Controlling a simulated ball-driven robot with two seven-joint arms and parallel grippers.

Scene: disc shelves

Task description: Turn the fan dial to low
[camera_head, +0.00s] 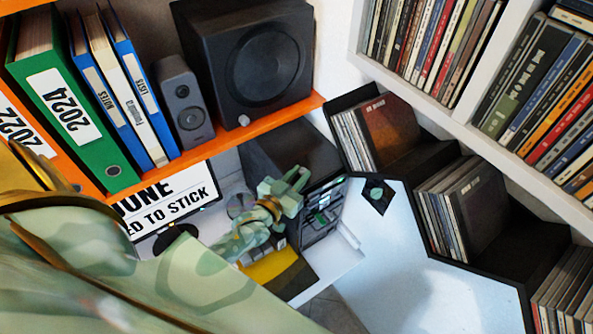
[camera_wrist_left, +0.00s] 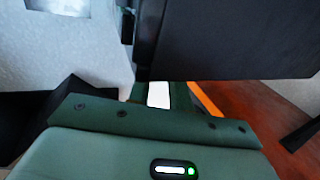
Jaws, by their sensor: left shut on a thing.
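A black computer-like case (camera_head: 275,150) stands at mid-picture in the head view. Its front panel (camera_head: 322,208) faces right and carries slots, small controls and a green light. My left gripper (camera_head: 299,180) reaches over to the upper part of this panel. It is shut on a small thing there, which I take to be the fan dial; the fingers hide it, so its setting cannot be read. In the left wrist view a dark case surface (camera_wrist_left: 235,40) covers the fingertips, and the gripper (camera_wrist_left: 160,95) meets its lower edge. My right gripper is not in view.
An orange shelf (camera_head: 215,145) with binders, a small speaker (camera_head: 185,102) and a large speaker (camera_head: 252,62) hangs above left. Black stepped disc racks (camera_head: 425,160) and a white disc shelf (camera_head: 470,125) stand right. A white sign (camera_head: 172,203) is left of the case.

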